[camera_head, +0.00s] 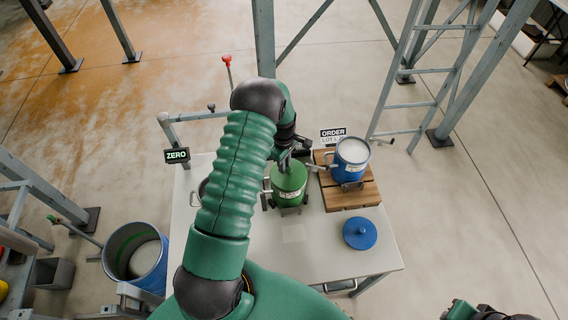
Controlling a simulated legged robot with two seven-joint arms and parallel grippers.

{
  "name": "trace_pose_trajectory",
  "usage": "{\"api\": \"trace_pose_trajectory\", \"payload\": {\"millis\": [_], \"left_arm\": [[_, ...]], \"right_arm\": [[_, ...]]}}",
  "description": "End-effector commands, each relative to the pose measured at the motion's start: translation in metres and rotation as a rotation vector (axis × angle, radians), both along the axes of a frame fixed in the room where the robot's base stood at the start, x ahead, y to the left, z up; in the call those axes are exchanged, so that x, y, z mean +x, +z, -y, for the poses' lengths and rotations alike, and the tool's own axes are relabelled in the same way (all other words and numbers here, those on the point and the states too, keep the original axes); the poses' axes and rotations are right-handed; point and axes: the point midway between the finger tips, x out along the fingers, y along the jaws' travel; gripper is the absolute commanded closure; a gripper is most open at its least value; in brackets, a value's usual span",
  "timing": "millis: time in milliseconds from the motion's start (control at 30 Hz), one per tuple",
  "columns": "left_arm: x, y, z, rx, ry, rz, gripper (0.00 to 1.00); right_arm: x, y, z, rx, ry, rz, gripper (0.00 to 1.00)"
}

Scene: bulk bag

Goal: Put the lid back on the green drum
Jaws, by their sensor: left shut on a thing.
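The green drum (289,198) stands upright on the grey table, just left of the wooden pallet. A green lid (291,177) is at its top; from this angle I cannot tell whether it is fully seated or a little above the rim. My left gripper (285,165) points down over the drum and is shut on the lid, near its middle. My left arm hides part of the table to the left of the drum. Part of my right arm shows at the bottom right edge, but its fingers are out of the frame.
A blue drum (352,158), open with pale contents, stands on the wooden pallet (345,196). A blue lid (360,233) lies on the table (300,255) at the front right. A large blue bin (123,250) stands left of the table. The table front is mostly clear.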

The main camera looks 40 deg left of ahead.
Motion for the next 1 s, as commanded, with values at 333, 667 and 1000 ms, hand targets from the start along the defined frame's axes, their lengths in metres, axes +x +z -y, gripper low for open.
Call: {"api": "trace_pose_trajectory", "payload": {"millis": [333,667,1000], "left_arm": [[0.0000,-0.0001,-0.0004,-0.001,0.000,0.000,1.00],[0.0003,-0.0056,-0.0011,-0.001,0.000,0.000,1.00],[0.0001,-0.0056,-0.0015,-0.001,0.000,0.000,1.00]], "right_arm": [[0.0000,0.0000,0.0000,0.000,0.000,0.000,0.76],[0.0000,-0.0056,0.0000,0.000,0.000,0.000,0.76],[0.0000,-0.0056,0.0000,0.000,0.000,0.000,0.76]]}}
